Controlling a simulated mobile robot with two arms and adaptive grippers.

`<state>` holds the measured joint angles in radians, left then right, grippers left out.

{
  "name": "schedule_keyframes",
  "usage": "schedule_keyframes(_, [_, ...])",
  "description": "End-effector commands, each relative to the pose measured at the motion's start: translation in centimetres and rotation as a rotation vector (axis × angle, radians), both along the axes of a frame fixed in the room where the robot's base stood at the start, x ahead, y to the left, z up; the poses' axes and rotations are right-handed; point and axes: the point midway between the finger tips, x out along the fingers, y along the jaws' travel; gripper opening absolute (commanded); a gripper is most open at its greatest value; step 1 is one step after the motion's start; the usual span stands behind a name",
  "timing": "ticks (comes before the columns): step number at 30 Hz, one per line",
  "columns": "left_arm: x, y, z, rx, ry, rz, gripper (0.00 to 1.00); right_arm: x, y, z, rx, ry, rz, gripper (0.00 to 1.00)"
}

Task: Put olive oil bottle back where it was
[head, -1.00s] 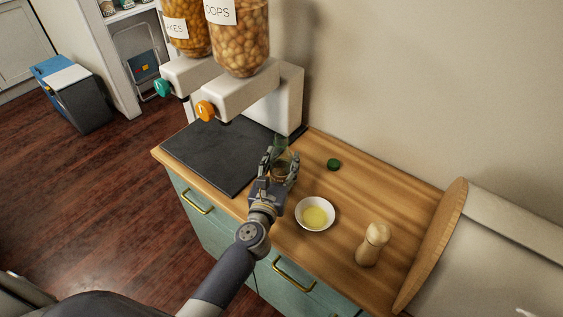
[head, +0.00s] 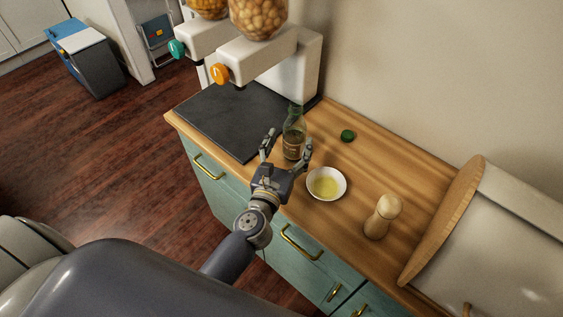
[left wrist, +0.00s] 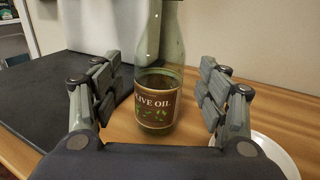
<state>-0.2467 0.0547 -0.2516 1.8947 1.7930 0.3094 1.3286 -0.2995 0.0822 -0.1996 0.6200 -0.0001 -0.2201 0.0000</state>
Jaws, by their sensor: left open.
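The olive oil bottle (head: 293,136) is green glass with a dark label and stands upright on the wooden counter, beside the black mat. In the left wrist view the bottle (left wrist: 158,100) stands just beyond my fingers, its label facing me and its top cut off by the frame. My left gripper (head: 287,147) is open, with its fingers spread to either side of the bottle on the near side and apart from it. A dark green cap (head: 347,136) lies on the counter to the right of the bottle. My right gripper is not in view.
A white bowl (head: 341,193) with yellow oil stands close to the right of my gripper. Cereal dispensers (head: 262,60) stand behind the black mat (head: 215,118).

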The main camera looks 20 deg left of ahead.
Motion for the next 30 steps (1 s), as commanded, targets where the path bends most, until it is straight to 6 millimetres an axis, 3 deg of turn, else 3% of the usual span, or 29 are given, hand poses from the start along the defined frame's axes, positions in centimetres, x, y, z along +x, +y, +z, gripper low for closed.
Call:
schedule_keyframes(6, [-4.0, -0.2, -0.2, 0.000, 0.001, 0.000, 0.68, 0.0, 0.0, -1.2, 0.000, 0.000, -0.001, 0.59])
schedule_keyframes(12, [-6.0, -0.3, -0.1, 0.001, 0.000, 0.000, 0.68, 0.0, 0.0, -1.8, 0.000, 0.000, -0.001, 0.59])
schedule_keyframes(30, [-6.5, -0.3, 0.0, 0.000, 0.000, 0.000, 0.68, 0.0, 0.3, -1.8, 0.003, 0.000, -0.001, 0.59])
